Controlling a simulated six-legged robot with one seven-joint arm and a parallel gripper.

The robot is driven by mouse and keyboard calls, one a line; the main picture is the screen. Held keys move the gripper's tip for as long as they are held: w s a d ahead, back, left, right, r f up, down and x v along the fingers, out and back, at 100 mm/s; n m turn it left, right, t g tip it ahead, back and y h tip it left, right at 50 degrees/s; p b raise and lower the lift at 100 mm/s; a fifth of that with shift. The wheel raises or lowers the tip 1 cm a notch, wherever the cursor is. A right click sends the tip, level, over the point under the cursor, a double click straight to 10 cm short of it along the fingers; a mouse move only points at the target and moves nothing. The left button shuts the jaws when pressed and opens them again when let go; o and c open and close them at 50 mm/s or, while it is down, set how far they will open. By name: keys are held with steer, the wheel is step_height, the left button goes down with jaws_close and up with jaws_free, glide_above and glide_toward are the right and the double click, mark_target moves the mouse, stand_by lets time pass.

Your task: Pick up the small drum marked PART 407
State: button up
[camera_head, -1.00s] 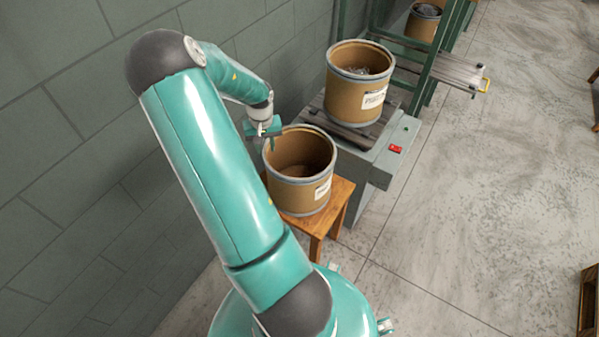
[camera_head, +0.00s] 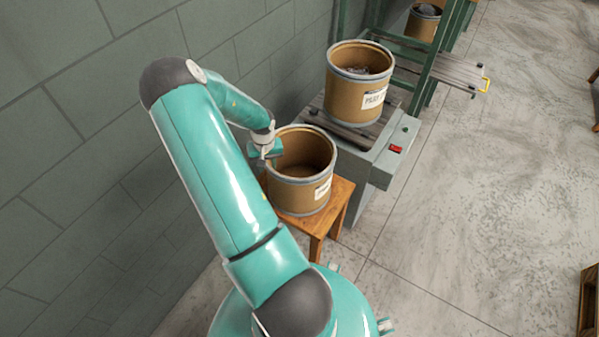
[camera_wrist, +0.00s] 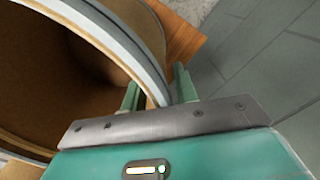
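An open, empty-looking brown drum (camera_head: 302,192) with grey metal rims stands upright on a wooden stool. Its white label (camera_head: 323,188) is too small to read. A second brown drum (camera_head: 352,98) stands on a grey machine behind it, with dark contents and a label whose number I cannot make out. My gripper (camera_head: 267,154) is at the left rim of the stool's drum. In the wrist view, my gripper (camera_wrist: 157,85) is open, one finger inside the drum (camera_wrist: 60,75) and one outside. The rim runs between the fingers, with gaps visible.
The wooden stool (camera_head: 339,200) touches or nearly touches the grey machine (camera_head: 384,160), which has a red switch (camera_head: 395,149). A green frame (camera_head: 434,60) and another drum (camera_head: 422,22) are behind. A block wall (camera_head: 70,130) is close on the left.

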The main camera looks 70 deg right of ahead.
jaws_close()
stand_by(1.2)
